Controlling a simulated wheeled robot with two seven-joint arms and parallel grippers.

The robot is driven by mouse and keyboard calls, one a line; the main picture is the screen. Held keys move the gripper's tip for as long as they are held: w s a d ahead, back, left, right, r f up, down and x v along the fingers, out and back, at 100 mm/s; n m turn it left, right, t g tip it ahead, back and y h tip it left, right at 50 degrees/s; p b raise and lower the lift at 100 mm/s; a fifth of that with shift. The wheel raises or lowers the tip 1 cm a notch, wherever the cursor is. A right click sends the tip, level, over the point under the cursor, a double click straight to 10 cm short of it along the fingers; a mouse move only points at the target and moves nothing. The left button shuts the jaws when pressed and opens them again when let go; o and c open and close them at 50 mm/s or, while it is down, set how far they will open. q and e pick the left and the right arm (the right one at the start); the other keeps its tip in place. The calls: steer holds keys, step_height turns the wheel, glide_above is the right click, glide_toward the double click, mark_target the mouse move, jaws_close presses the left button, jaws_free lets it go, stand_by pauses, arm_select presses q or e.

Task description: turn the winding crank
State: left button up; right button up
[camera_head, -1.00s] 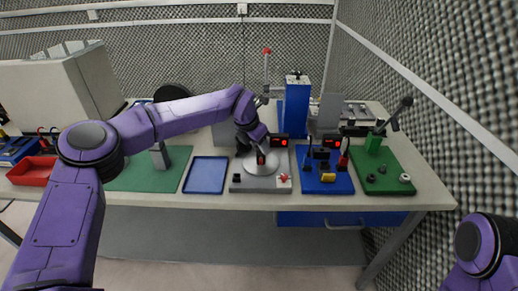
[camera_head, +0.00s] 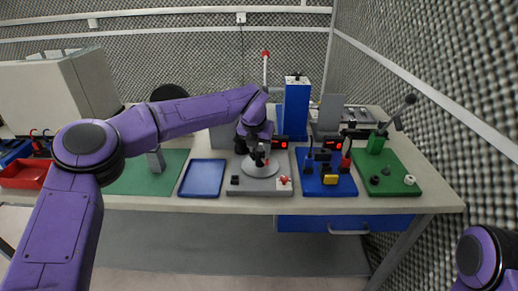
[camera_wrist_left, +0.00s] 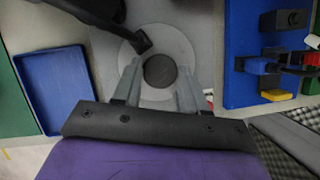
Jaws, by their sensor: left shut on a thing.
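A pale round disc (camera_head: 256,171) sits on a grey base plate (camera_head: 236,186) in the middle of the table. It also shows in the left wrist view (camera_wrist_left: 183,50), with a round dark knob (camera_wrist_left: 160,71) standing over it. I take this to be the winding crank and its handle. My left gripper (camera_head: 260,161) reaches down over the disc. In the left wrist view its two grey fingers (camera_wrist_left: 159,78) are shut on the dark knob, one on each side. The crank's arm below the knob is hidden. My right gripper is out of view; only part of that arm shows.
A blue tray (camera_head: 203,178) lies left of the base plate. A tall blue block (camera_head: 297,105) stands behind.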

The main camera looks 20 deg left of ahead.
arm_select(q)
steer(key=shift+d+n+y+b, duration=0.2)
steer(key=shift+n+y+b, duration=0.55)
steer(key=shift+n, duration=0.85)
steer(key=shift+d+n+g+y+b, duration=0.1)
steer(key=shift+n+g+y+b, duration=0.25)
steer(key=shift+n, duration=1.15)
steer(key=shift+w+n+g+y, duration=0.1)
steer(key=shift+n+g+y, duration=0.3)
steer(key=shift+n, duration=0.8)
steer(key=shift+w+d+n+g+y+p, duration=0.1)
steer(key=shift+n+g+y+p, duration=0.25)
steer(key=shift+n, duration=0.95)
steer(key=shift+n, duration=0.6)
steer(key=o, duration=1)
steer(key=shift+o, duration=0.2)
